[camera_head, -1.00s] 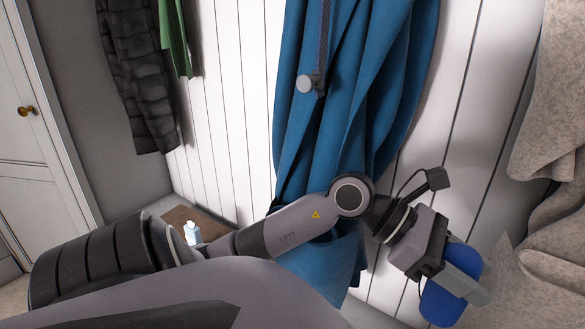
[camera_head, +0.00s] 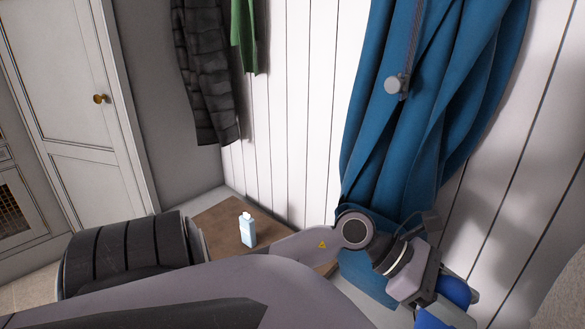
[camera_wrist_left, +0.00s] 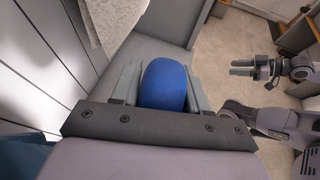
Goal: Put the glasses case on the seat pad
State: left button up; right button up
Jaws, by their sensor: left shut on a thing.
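The blue rounded glasses case (camera_head: 455,291) is at the lower right of the head view. My left gripper (camera_head: 450,308) is shut on it, with one finger across its near face. In the left wrist view the case (camera_wrist_left: 165,84) sits between the two fingers, above a grey surface. A flat brown surface (camera_head: 215,222), which may be the seat pad, lies on the bench to the left, partly hidden by my arm. My right gripper (camera_wrist_left: 243,67) shows in the left wrist view, apart from the case; its finger gap is unclear.
A pale blue bottle (camera_head: 247,230) stands on the brown surface. A blue coat (camera_head: 430,120) hangs on the white panelled wall just behind my left wrist. A dark padded jacket (camera_head: 205,75) and a green garment (camera_head: 243,35) hang farther left.

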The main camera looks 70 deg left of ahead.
aim_at(234, 233)
jog(key=k+j+u, duration=0.15)
jog(key=j+u, duration=0.15)
jog(key=j, duration=0.2)
jog(key=j+u, duration=0.25)
jog(key=j, duration=0.25)
jog(key=i+j+u, duration=0.15)
jog(key=j+u, duration=0.15)
jog(key=j, duration=0.2)
